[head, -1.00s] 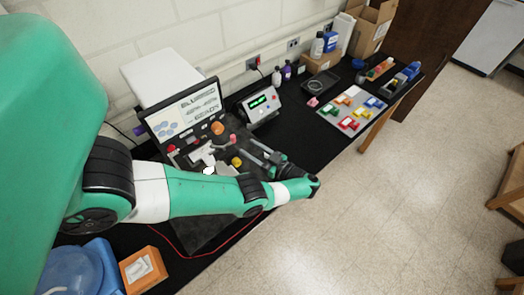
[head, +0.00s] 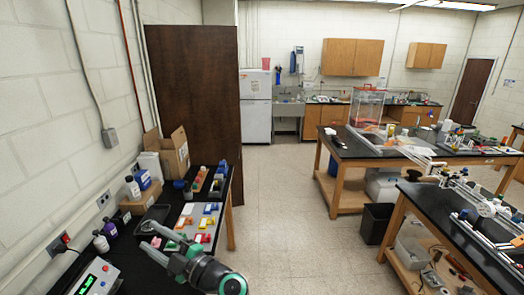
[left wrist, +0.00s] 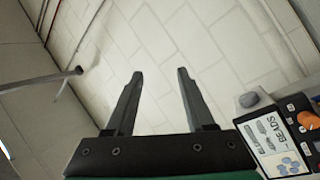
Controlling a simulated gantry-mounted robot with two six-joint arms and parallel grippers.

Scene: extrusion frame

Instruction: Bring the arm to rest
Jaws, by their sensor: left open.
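My left gripper (head: 146,236) shows at the lower left of the head view, with its green and black wrist reaching over the black bench. Its grey fingers point left and are apart with nothing between them. In the left wrist view the open fingers of the left gripper (left wrist: 160,74) stand against the pale block wall. Most of my left arm is out of the head view. My right gripper is in neither view.
The central floor (head: 285,230) is clear.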

